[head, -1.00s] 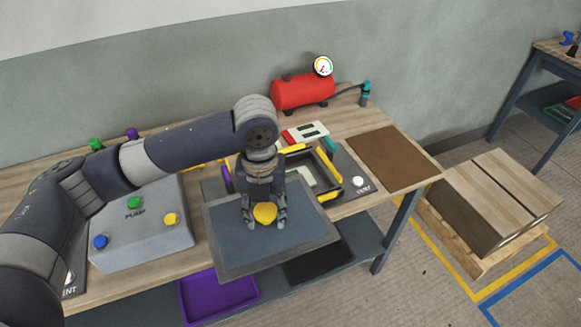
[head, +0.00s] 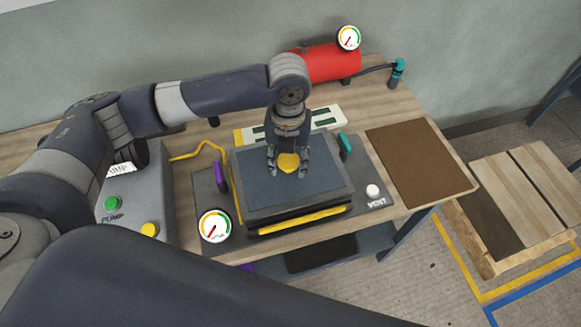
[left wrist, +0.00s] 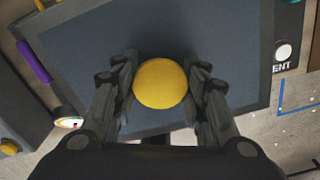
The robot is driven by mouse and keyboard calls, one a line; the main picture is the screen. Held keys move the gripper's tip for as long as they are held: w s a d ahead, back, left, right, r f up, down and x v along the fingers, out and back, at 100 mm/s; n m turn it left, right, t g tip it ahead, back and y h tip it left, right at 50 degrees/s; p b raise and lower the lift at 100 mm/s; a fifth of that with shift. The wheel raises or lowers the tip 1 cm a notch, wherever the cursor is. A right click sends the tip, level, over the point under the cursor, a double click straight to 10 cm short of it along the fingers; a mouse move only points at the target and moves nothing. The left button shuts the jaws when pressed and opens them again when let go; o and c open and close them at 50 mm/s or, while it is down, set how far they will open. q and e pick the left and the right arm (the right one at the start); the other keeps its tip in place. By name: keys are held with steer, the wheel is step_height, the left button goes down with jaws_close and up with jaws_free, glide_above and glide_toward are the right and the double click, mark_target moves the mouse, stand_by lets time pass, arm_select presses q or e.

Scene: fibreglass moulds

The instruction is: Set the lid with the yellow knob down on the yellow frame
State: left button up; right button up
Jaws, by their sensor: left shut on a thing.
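The lid (head: 255,188) is a flat dark blue-grey plate with a grey rim and a yellow knob (head: 289,163). My left gripper (head: 289,170) is shut on the yellow knob; the knob also shows between the fingers in the left wrist view (left wrist: 160,84). The lid is over the yellow frame (head: 300,221), whose front bar shows below the lid's front edge. The lid covers most of the frame. I cannot tell whether the lid touches it all round. My right gripper is not in view.
A purple clamp (head: 221,176) and a teal clamp (head: 345,146) flank the lid. A dial gauge (head: 215,226) and a white VENT button (head: 372,190) are near the front. A red tank (head: 330,64) stands behind. A brown mat (head: 408,160) lies to the right.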

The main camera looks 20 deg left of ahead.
mark_target(290, 158)
arm_select(q)
steer(key=shift+f, duration=0.8)
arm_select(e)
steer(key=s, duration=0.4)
arm_select(q)
steer(key=f, duration=0.2)
steer(key=f+p, duration=0.1)
steer(key=shift+w+f, duration=0.3)
steer(key=shift+f, duration=0.1)
steer(key=o, duration=1.4)
steer(key=shift+f, duration=0.15)
steer(key=shift+r, duration=0.4)
step_height(290, 158, up, 10)
steer(key=b, duration=0.2)
steer(key=shift+r+b, duration=0.2)
steer(key=shift+b, duration=0.1)
steer(key=shift+r, duration=0.5)
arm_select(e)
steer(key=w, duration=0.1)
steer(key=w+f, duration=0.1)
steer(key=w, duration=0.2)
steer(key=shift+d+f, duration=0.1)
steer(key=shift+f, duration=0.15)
